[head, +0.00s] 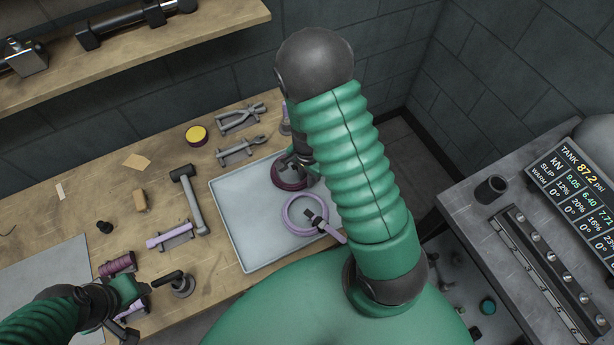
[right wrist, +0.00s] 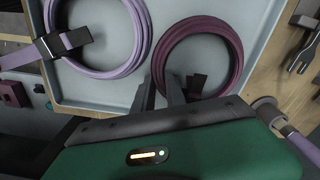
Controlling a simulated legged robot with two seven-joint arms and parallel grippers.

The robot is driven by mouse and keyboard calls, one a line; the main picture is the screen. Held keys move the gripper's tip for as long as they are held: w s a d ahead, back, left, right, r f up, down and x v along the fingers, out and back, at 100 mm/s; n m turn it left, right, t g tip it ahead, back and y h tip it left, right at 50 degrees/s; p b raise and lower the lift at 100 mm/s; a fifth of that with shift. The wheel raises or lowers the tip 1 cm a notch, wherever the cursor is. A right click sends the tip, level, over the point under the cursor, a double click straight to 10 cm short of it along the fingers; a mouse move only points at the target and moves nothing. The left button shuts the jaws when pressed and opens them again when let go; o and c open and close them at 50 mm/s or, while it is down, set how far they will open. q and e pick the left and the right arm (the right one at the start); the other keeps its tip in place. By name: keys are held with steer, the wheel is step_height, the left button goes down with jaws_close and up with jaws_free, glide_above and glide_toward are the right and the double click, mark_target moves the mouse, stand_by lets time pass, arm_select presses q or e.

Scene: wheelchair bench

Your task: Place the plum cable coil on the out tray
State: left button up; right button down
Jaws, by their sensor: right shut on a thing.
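The plum cable coil (head: 287,172) is over the far right part of the pale grey tray (head: 238,225). In the right wrist view the plum coil (right wrist: 232,50) lies flat beside a lilac coil. My right gripper (right wrist: 168,92) is shut on the near left part of the plum coil's ring. In the head view my arm partly hides this gripper (head: 302,160) and the coil. I cannot tell whether the coil touches the tray floor. My left gripper (head: 140,290) is low at the left, over the wooden bench, near a black-handled tool; its jaws are unclear.
The lilac coil (head: 305,214) with a black strap lies on the tray's right half. A hammer (head: 190,200), pliers (head: 240,118), a yellow-topped tin (head: 196,135) and a plum spool (head: 118,263) are on the bench. The tray's left half is clear. A gauge panel (head: 575,200) stands right.

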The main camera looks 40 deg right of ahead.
steer(key=c, duration=1.7)
jaws_free()
steer(key=shift+d+f, duration=0.1)
steer(key=o, duration=0.3)
steer(key=shift+s+d+f, duration=0.1)
steer(key=shift+d, duration=0.15)
steer(key=shift+o, duration=0.2)
steer(key=shift+a+r, duration=0.1)
steer(key=shift+r, duration=0.25)
step_height(320, 180, up, 11)
steer(key=p, duration=0.4)
arm_select(q)
steer(key=shift+d+r+p, duration=0.25)
steer(key=shift+r+p, duration=0.05)
steer(key=shift+r, duration=1)
steer(key=shift+d+r+p, duration=0.2)
steer(key=shift+r+p, duration=0.1)
steer(key=shift+r, duration=0.95)
arm_select(e)
steer(key=s+a+r+n+t, duration=0.2)
steer(key=a+r+n, duration=0.6)
steer(key=n, duration=0.8)
steer(key=shift+s+a+t, duration=0.3)
steer(key=shift+s+a, duration=0.35)
steer(key=shift+a, duration=0.75)
